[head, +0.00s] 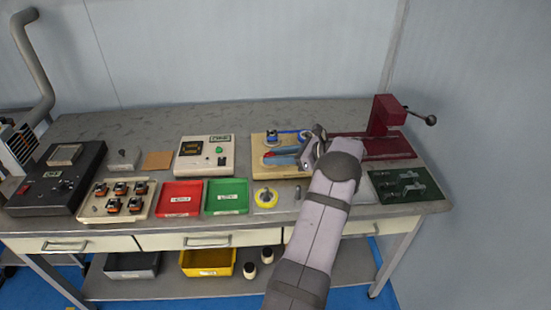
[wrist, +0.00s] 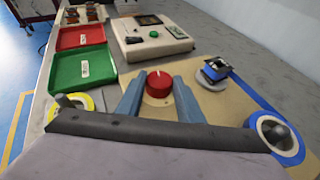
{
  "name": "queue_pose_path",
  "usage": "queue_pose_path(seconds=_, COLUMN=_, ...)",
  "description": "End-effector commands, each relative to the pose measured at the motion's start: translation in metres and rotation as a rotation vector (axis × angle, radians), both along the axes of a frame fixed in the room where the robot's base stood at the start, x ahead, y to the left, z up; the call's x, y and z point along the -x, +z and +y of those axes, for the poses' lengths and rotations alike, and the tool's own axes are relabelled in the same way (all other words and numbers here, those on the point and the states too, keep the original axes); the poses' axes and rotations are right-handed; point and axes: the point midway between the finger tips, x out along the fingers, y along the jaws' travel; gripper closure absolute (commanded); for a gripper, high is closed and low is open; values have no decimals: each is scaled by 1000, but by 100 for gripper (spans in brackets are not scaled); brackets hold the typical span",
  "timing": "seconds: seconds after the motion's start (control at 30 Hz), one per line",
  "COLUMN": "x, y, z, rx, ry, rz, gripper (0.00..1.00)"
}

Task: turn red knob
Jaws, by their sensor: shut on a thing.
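The red knob (wrist: 158,85) has a white mark on top and sits on the tan coil winder board (wrist: 207,108). My gripper (wrist: 158,90) has its two blue-grey fingers on either side of the knob and is shut on it. In the head view my gripper (head: 297,156) is over the winder board (head: 263,168), and my arm covers part of it. Behind the knob in the wrist view stands a small coil on a round holder (wrist: 215,72). A blue-rimmed spool (wrist: 275,137) is at the right.
A white instrument box (head: 206,155) stands left of the winder. Red (head: 179,199) and green (head: 226,196) trays lie at the front, with a yellow tape roll (head: 265,197) nearby. A dark red vise-like press (head: 385,130) stands at the right. A green board (head: 398,186) lies at front right.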

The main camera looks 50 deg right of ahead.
Motion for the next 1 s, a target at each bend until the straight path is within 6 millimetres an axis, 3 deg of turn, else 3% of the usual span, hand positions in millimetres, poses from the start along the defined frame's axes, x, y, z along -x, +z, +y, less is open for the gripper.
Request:
queue_pose_path(seconds=0.63, x=-1, y=1, z=0, rx=-3, ry=36, rz=-2, gripper=89)
queue_pose_path(seconds=0.67, x=-1, y=1, z=0, rx=-3, ry=36, rz=-2, gripper=62)
queue_pose_path(seconds=0.73, x=-1, y=1, z=0, rx=-2, ry=35, rz=-2, gripper=48)
queue_pose_path(seconds=1.0, x=-1, y=1, z=0, rx=-1, ry=34, rz=-2, gripper=48)
